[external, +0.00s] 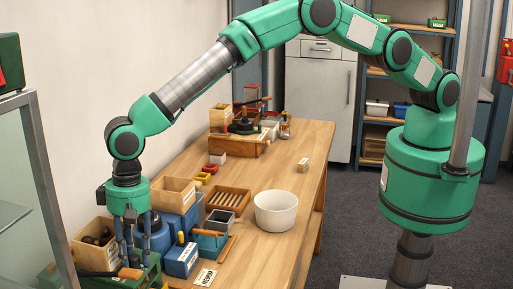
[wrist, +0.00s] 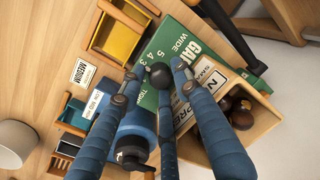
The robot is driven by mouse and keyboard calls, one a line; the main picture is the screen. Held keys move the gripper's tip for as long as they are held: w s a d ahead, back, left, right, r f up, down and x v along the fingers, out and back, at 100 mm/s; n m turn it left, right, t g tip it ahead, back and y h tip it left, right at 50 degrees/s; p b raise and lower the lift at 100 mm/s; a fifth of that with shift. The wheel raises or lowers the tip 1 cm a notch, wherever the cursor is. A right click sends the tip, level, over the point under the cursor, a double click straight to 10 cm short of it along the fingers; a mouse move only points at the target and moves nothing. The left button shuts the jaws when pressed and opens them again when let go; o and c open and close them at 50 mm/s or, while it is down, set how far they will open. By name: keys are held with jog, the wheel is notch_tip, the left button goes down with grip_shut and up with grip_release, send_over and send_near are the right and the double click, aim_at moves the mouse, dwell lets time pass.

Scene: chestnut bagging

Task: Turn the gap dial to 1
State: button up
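The green panel (wrist: 185,35) with the gap scale lies under my gripper in the wrist view. "GAP", "WIDE", "TIGHT" and the numbers 5, 4 and 3 can be read on it; the lower numbers are hidden behind my fingers. A dark round knob (wrist: 160,76) sits beside the scale, between my fingertips. My gripper (wrist: 156,72) has its blue fingers spread around the knob, with narrow gaps at the sides; contact with the middle finger is unclear. In the external view my gripper (external: 133,258) points down over the green machine (external: 150,279) at the front left.
A wooden box of chestnuts (wrist: 264,112) stands right beside the panel. A blue cylinder (wrist: 128,135) and a "MEDIUM" card (wrist: 82,73) are at its left. A white bowl (external: 276,211) stands on the wooden table (external: 285,165). The far right of the table is mostly clear.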

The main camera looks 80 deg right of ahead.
jog(key=shift+s+m+p, duration=0.1)
jog(key=shift+m+p, duration=2)
jog(key=shift+m, duration=1)
jog(key=shift+r+t, duration=0.25)
jog(key=shift+t, duration=0.05)
notch_tip(320, 180, up, 13)
jog(key=b, duration=0.2)
jog(key=d+r+n+b, duration=0.2)
jog(key=d+r+b, duration=0.1)
jog(key=d+r, duration=0.9)
jog(key=d, duration=0.3)
jog(key=shift+w+r+t+b, duration=0.25)
jog(key=shift+w+t+b, duration=0.05)
jog(key=shift+w, duration=0.1)
jog(key=shift+d, duration=0.1)
